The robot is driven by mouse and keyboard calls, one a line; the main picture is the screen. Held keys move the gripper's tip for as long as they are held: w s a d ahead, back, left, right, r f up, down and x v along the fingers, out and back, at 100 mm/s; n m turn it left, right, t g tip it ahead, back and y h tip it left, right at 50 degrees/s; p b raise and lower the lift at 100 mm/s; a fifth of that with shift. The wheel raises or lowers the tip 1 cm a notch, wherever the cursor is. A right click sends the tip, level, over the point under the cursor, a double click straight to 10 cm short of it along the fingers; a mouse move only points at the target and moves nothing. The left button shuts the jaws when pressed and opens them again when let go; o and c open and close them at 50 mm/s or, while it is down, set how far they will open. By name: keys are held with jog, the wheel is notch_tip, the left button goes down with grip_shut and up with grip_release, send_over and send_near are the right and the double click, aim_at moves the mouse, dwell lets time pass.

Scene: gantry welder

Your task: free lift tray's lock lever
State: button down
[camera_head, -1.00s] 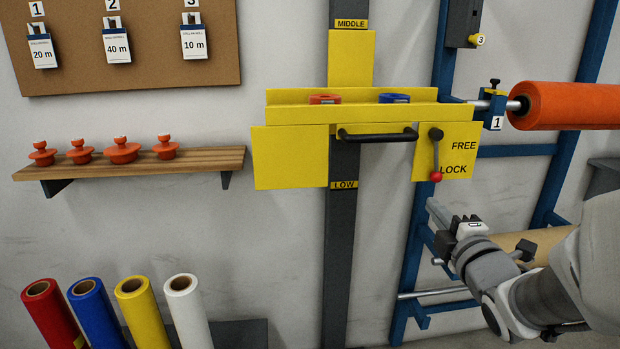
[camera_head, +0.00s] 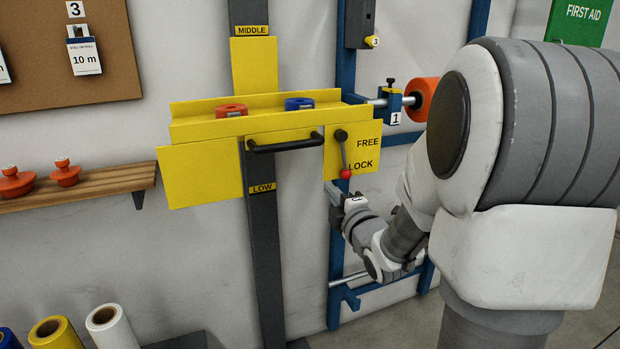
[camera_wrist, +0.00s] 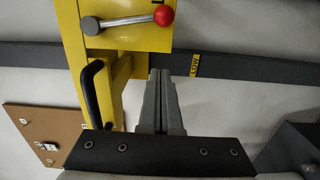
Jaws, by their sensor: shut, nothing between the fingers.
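The yellow lift tray (camera_head: 205,160) is on a dark vertical rail. Its lock lever (camera_head: 343,153) hangs down from a dark pivot, and its red ball (camera_head: 346,174) is beside the word LOCK; FREE is printed above. In the wrist view the lever (camera_wrist: 125,21) lies across the top, with its red ball (camera_wrist: 164,15) just past the fingertips. My gripper (camera_head: 333,190) is just below the ball, with its fingers shut and empty. In the wrist view my gripper (camera_wrist: 160,72) points toward the lever panel, with a gap to the ball.
A black handle (camera_head: 285,143) sticks out from the tray front. The tray holds a red roll (camera_head: 231,110) and a blue roll (camera_head: 299,103). A blue frame (camera_head: 346,75) stands behind and right, with an orange roll (camera_head: 421,99). A wooden shelf (camera_head: 110,180) is at left.

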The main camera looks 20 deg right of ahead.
aim_at(344, 158)
jog(key=w+d, duration=0.3)
jog(key=d, duration=0.1)
jog(key=shift+w, duration=0.25)
jog(key=shift+d+f, duration=0.1)
jog(key=shift+d+n+b, duration=0.15)
jog(key=shift+n+b, duration=0.15)
jog(key=shift+b, duration=0.35)
